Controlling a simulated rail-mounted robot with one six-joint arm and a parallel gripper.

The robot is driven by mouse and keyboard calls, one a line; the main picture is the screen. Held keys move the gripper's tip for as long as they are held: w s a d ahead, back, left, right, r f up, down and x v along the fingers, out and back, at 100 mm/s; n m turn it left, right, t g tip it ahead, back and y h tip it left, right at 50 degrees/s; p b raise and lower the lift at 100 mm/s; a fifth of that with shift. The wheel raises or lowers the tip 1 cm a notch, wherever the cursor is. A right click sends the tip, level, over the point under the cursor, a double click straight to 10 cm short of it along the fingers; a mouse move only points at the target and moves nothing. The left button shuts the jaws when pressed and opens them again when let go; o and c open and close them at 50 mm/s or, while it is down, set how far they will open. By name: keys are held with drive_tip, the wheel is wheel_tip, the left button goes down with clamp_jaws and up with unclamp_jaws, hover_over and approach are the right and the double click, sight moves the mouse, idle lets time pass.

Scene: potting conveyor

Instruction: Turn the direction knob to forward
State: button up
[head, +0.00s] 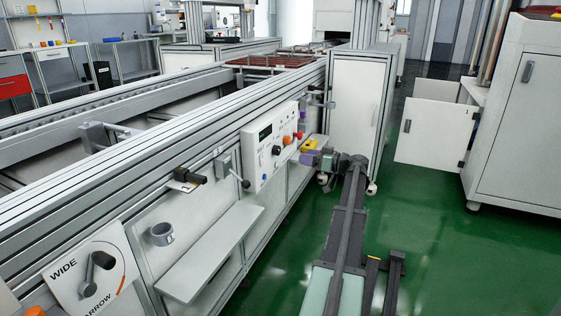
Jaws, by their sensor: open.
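A white control panel (268,150) is fixed to the side of the conveyor frame. It carries a dark display (265,133), a black knob (277,150), an orange knob (287,140) and a red button (300,134). The labels are too small to read, so I cannot tell which control is the direction knob or where it points. My arm reaches from the bottom to the panel's right.
A large WIDE/NARROW dial (97,275) is at bottom left. A grey shelf (210,252), a ring holder (161,234) and a black-handled lever (243,182) jut from the frame. Right of my arm, green floor (425,225) is clear up to a white cabinet (515,120) with an open door.

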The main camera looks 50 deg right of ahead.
sight(279, 151)
drive_tip(key=x, duration=1)
drive_tip(key=shift+w+a, duration=0.15)
drive_tip(key=c, duration=0.9)
drive_tip(key=shift+m, duration=0.4)
drive_tip(key=m, duration=1.2)
drive_tip(key=shift+m, duration=0.3)
drive_tip(key=m, duration=0.4)
drive_tip(key=shift+m, duration=0.3)
